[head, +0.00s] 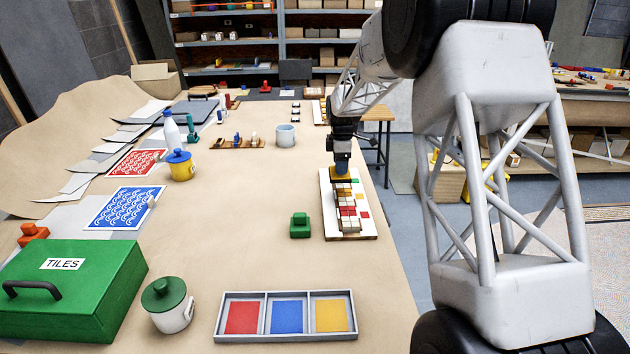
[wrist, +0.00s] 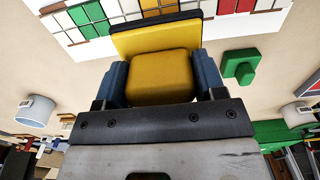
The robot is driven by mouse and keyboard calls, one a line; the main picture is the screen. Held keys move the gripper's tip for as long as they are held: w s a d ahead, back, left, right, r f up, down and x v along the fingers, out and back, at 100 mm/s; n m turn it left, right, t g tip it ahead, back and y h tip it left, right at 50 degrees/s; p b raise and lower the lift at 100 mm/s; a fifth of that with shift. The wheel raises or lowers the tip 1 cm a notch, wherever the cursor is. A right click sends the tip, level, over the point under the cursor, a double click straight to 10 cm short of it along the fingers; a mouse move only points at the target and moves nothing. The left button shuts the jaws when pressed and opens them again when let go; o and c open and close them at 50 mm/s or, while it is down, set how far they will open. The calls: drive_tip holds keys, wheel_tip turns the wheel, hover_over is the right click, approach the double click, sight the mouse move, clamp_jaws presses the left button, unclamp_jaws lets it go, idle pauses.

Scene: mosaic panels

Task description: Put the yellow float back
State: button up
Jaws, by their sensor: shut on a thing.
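My gripper (head: 342,163) is shut on the yellow float (head: 341,180). In the wrist view, my gripper's blue fingers (wrist: 160,84) clasp the sides of the float's yellow block handle (wrist: 160,65), and its wider dark-edged plate lies beyond. The float is over the far part of the white mosaic panel (head: 366,222), whose coloured tiles show beside and below it. I cannot tell whether the float touches the tiles. A green float (head: 300,226) stands on the table left of the panel and also shows in the wrist view (wrist: 240,67).
A tray (head: 286,335) with red, blue and yellow compartments lies at the front. A green TILES box (head: 100,300) and a green-lidded pot (head: 168,303) stand left of it. A blue-lidded yellow pot (head: 180,166) and a grey cup (head: 286,135) stand farther back. The table's middle is clear.

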drive_tip(key=w+a+f, duration=0.1)
drive_tip(key=a+f, duration=0.3)
drive_tip(key=a, duration=0.6)
drive_tip(key=shift+a+f, duration=0.2)
drive_tip(key=shift+f, duration=0.05)
drive_tip(key=shift+w, duration=0.15)
drive_tip(key=shift+w+a+f, duration=0.25)
drive_tip(key=shift+w+a, duration=0.2)
drive_tip(key=shift+w, duration=2.1)
drive_tip(key=shift+w+a+f, duration=0.25)
drive_tip(key=shift+w+a, duration=0.25)
drive_tip(key=shift+w, duration=2.1)
drive_tip(key=shift+w+a+f, duration=0.25)
drive_tip(key=shift+w+a, duration=0.2)
drive_tip(key=shift+w, duration=2.1)
drive_tip(key=shift+f, duration=1.75)
drive_tip(key=shift+f, duration=0.1)
drive_tip(key=o, duration=0.9)
